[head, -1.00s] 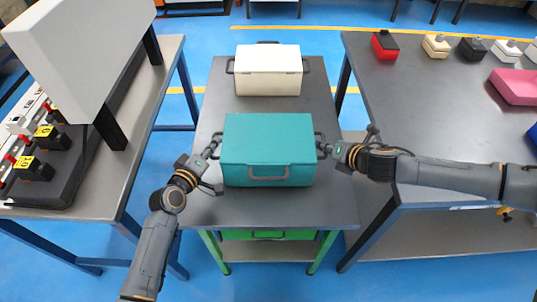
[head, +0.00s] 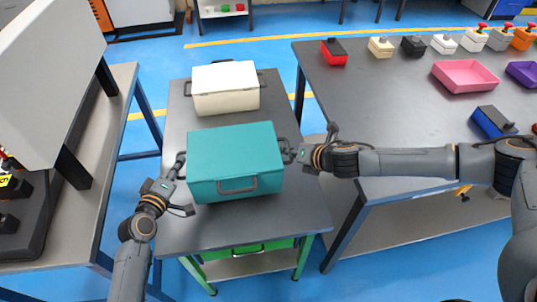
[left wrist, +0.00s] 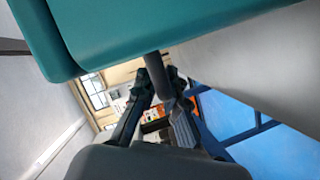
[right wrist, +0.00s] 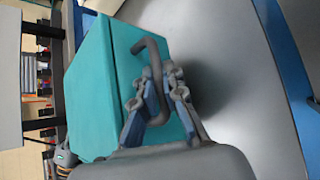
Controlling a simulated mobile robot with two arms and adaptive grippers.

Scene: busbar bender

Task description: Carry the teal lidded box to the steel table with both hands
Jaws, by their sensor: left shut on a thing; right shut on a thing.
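The teal lidded box (head: 236,165) is over the narrow dark-topped table (head: 190,236), in front of a cream box. Its front handle faces me. My left gripper (head: 179,166) is shut on the box's left side handle; in the left wrist view the fingers (left wrist: 165,85) close around that handle under the teal rim. My right gripper (head: 290,151) is shut on the right side handle; the right wrist view shows the fingers (right wrist: 154,105) around the dark handle bar (right wrist: 153,65). I cannot tell whether the box's underside touches the tabletop.
The cream box (head: 225,88) stands close behind the teal box. A wide grey table (head: 400,110) to the right holds a pink tray (head: 465,75), a blue box (head: 492,121) and several small boxes along its far edge. A table with a large grey machine (head: 50,80) stands left.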

